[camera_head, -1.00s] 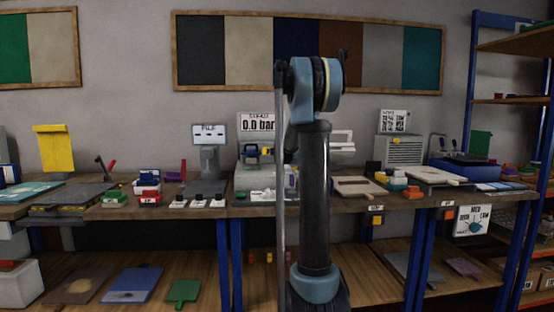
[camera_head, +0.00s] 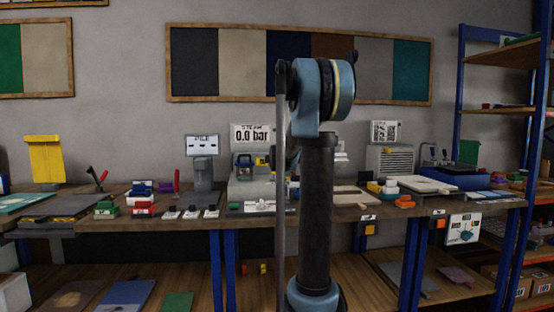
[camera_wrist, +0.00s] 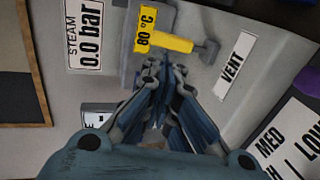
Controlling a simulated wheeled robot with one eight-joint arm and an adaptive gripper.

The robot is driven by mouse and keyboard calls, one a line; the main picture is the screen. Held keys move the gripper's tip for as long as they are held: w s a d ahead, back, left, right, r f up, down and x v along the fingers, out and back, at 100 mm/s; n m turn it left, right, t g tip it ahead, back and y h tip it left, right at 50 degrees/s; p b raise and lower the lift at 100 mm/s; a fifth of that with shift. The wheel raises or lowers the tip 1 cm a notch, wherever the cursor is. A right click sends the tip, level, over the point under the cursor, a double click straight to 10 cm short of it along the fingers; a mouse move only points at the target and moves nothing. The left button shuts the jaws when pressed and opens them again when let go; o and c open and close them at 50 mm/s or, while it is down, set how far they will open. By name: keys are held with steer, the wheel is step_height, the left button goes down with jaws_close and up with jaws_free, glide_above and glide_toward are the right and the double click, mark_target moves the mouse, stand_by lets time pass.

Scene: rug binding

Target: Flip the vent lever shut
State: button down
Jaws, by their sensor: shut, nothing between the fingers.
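In the wrist view, a yellow bar (camera_wrist: 175,42) with a grey knobbed end (camera_wrist: 208,52) sits on the grey steam unit beside the VENT label (camera_wrist: 234,66); it appears to be the vent lever. An 80 °C tag (camera_wrist: 146,28) is at its other end. My gripper (camera_wrist: 164,64) is shut and empty, its tips close to the yellow bar; I cannot tell whether they touch it. In the head view the steam unit (camera_head: 247,190) is partly behind my arm, and my gripper is hidden.
The STEAM sign (camera_head: 251,135) reads 0.0 bar. To its left stands the PILE display (camera_head: 202,145). Small coloured blocks (camera_head: 140,197) and white pieces (camera_head: 190,213) lie on the bench front. A grey slatted box (camera_head: 391,160) and a blue tray (camera_head: 455,178) stand to the right.

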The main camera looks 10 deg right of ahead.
steer(key=r+v, duration=0.1)
steer(key=v, duration=1.4)
steer(key=shift+s+r, duration=0.15)
steer(key=s+a+f+m+g, duration=0.1)
steer(key=s+f+m+g, duration=0.3)
steer(key=s+f, duration=0.7)
steer(key=s+a+f+m+g, duration=0.1)
steer(key=s+f+m+g, duration=0.3)
steer(key=s+f+m, duration=0.3)
steer(key=s+a+f+m+g+y, duration=0.1)
steer(key=s+f+m+g, duration=0.3)
steer(key=s+f, duration=1.3)
steer(key=s+a+m, duration=0.1)
steer(key=s+m, duration=0.1)
steer(key=s, duration=0.4)
steer(key=shift+f+g, duration=0.2)
steer(key=shift+g, duration=0.1)
steer(key=shift+w+f, duration=0.2)
steer(key=shift+w, duration=0.2)
